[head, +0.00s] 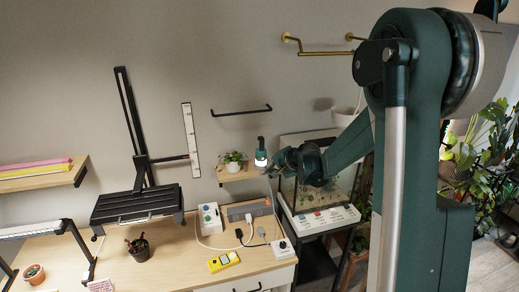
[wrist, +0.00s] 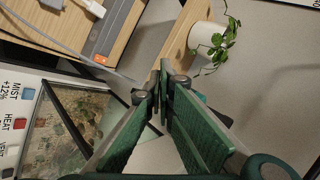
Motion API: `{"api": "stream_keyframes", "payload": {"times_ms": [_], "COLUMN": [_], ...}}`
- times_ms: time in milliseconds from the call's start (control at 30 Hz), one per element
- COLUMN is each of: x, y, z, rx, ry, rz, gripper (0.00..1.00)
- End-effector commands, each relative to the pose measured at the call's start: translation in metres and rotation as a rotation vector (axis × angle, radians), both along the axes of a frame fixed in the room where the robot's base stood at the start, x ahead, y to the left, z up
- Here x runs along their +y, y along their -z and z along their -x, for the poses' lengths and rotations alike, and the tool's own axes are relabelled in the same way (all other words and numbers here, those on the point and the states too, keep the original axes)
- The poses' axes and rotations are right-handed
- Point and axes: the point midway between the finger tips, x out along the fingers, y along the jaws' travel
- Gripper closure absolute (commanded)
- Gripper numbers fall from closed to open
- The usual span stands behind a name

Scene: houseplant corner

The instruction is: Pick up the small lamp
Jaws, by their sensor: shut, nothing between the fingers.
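The small lamp (head: 260,155) appears to be the small upright thing with a pale body and a dark teal top, at the right end of the wall shelf. My gripper (head: 273,165) is just to the right of it in the head view, and I cannot tell whether they touch. In the wrist view my gripper (wrist: 163,72) is shut, its fingertips together with nothing between them. The fingers point toward the near end of the shelf. The lamp is not clearly seen there; the fingers hide most of that spot.
The wall shelf (wrist: 181,45) also bears a white potted plant (wrist: 207,38). A glass tank (head: 335,175) with a labelled control panel stands below and right of my gripper. The desk (head: 175,262) holds a power strip (head: 248,210), cables and a yellow device (head: 222,262).

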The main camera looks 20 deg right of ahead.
Motion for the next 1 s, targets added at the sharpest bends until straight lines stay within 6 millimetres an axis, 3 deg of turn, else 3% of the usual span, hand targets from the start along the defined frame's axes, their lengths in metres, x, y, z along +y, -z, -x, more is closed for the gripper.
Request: {"api": "stream_keyframes", "payload": {"times_ms": [467, 833, 1000], "x": [0.0000, 0.0000, 0.0000], "y": [0.0000, 0.0000, 0.0000], "z": [0.0000, 0.0000, 0.0000], "rx": [0.000, 0.000, 0.000], "ry": [0.000, 0.000, 0.000], "rz": [0.000, 0.000, 0.000], "gripper": [1.00, 0.51, 0.49]}}
